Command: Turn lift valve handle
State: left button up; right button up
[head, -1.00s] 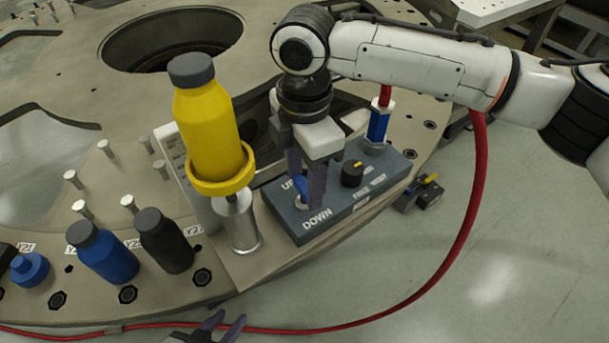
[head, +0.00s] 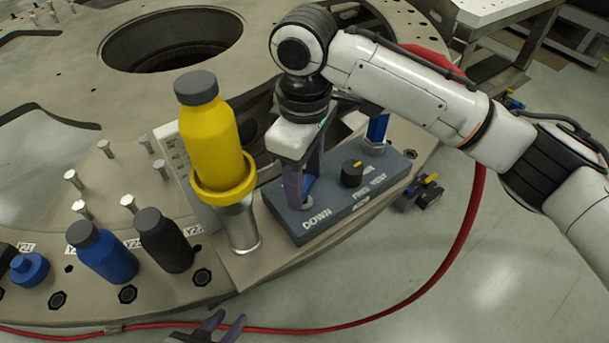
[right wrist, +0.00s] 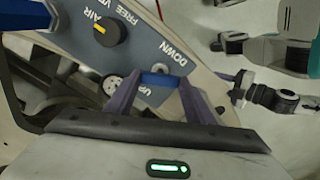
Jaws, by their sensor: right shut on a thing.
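The blue valve handle (right wrist: 158,78) sits on the grey control panel (head: 330,218), between its UP and DOWN labels. My right gripper (head: 303,196) reaches down to it from above and is shut on it; its two fingers also show in the right wrist view (right wrist: 153,95). In the head view, the fingers hide most of the handle. A yellow bottle (head: 208,128) with a grey cap stands slightly tilted in a yellow ring cup (head: 222,178) on a metal lift cylinder (head: 240,225). My left gripper (head: 222,325) is open and empty at the bottom edge.
A black knob (head: 352,173) is on the panel, right of the handle. A blue bottle (head: 102,254), a black bottle (head: 164,240) and metal pegs stand on the plate at left. A red hose (head: 455,262) curves across the floor.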

aim_at(304, 186)
jog(key=m, duration=0.5)
jog(key=shift+r+m, duration=0.1)
jog(key=shift+m, duration=0.2)
dwell(0.5)
jog(key=o, duration=1.1)
jog(key=shift+c, duration=0.2)
notch_tip(304, 186, up, 10)
jog(key=shift+r, duration=0.15)
